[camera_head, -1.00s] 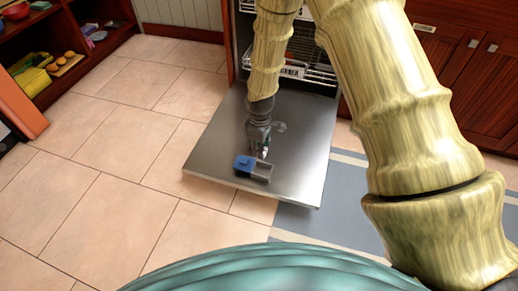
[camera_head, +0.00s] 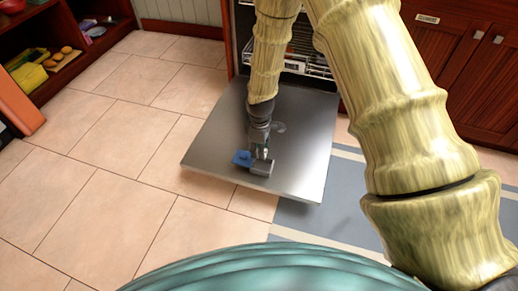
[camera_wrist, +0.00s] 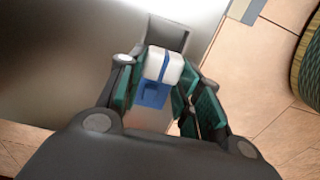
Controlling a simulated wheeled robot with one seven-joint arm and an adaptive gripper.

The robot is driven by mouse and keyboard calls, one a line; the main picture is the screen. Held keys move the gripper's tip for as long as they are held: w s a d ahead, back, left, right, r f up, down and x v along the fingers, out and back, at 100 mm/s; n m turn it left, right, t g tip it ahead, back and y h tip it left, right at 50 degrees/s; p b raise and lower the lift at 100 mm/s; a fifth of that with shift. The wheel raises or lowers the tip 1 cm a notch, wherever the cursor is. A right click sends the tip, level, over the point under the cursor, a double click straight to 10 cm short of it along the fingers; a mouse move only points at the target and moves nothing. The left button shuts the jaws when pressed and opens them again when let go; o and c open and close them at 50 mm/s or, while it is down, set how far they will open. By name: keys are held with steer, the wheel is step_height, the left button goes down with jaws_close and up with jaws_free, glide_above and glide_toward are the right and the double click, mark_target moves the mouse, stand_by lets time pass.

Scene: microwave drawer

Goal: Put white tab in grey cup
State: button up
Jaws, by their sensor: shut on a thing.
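The white tab (camera_wrist: 163,66), with a blue stripe, is between the fingertips of my gripper (camera_wrist: 160,84) in the wrist view. My gripper is shut on it. In the head view my gripper (camera_head: 261,153) points down just above the small grey cup (camera_head: 262,168) on the open metal door. The grey cup also shows in the wrist view (camera_wrist: 169,36), just beyond the tab. The tab overlaps its near side there; I cannot tell whether they touch. The cup's inside is partly hidden.
A blue piece (camera_head: 242,158) lies left of the cup and also shows below the tab in the wrist view (camera_wrist: 152,94). The flat door (camera_head: 215,140) is otherwise mostly clear. A dish rack (camera_head: 306,62) stands behind, wooden cabinets (camera_head: 455,70) at right.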

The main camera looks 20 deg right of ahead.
steer(key=shift+f+b, duration=1.5)
steer(key=shift+f, duration=1.7)
steer(key=shift+f, duration=0.1)
steer(key=o, duration=0.8)
steer(key=shift+f, duration=0.1)
steer(key=shift+s+r+p, duration=0.1)
steer(key=shift+r+p, duration=3.95)
steer(key=shift+r, duration=0.15)
